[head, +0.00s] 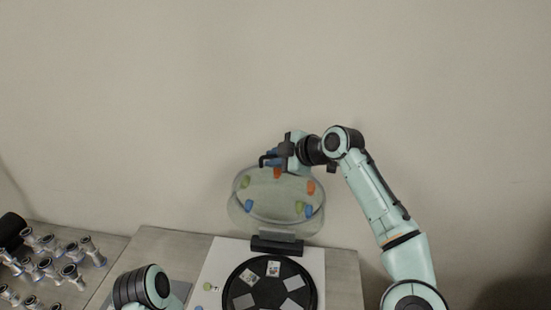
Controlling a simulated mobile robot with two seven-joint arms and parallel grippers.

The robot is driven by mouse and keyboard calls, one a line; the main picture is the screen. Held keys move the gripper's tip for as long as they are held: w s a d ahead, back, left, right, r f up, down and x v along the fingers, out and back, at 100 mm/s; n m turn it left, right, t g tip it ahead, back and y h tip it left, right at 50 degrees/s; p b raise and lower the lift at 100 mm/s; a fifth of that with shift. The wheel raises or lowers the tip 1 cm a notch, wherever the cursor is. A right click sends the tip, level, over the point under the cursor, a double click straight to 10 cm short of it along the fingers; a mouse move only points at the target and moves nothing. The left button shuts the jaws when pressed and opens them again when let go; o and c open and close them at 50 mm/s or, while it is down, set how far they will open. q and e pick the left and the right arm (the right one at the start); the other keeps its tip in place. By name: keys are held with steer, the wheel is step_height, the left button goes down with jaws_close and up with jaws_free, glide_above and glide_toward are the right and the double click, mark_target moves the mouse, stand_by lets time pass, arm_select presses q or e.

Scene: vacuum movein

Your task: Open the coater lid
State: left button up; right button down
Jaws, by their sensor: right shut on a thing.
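The coater (213,280) is a white box on the grey table, with a round black chamber (237,281) that holds several small square pieces. Its clear round lid (270,206) stands raised and tilted up behind the chamber, joined at a black hinge (276,246). Several coloured tabs show on the lid. My right gripper (272,160) is at the lid's upper edge, shut on the lid. My left arm shows at the bottom, left of the coater; its gripper is out of view.
Several metal pipe fittings (72,252) stand on the left of the table (150,245). A black cylinder (12,231) lies at the far left. A plain wall (130,120) rises close behind the table.

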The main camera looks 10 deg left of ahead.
steer(key=shift+a, duration=0.15)
steer(key=c, duration=1.2)
jaws_free()
steer(key=shift+s+d+r, duration=0.1)
steer(key=shift+d+r, duration=0.05)
steer(key=shift+d, duration=0.15)
steer(key=v, duration=1.2)
steer(key=shift+s+r+b, duration=0.2)
steer(key=shift+r+b, duration=0.1)
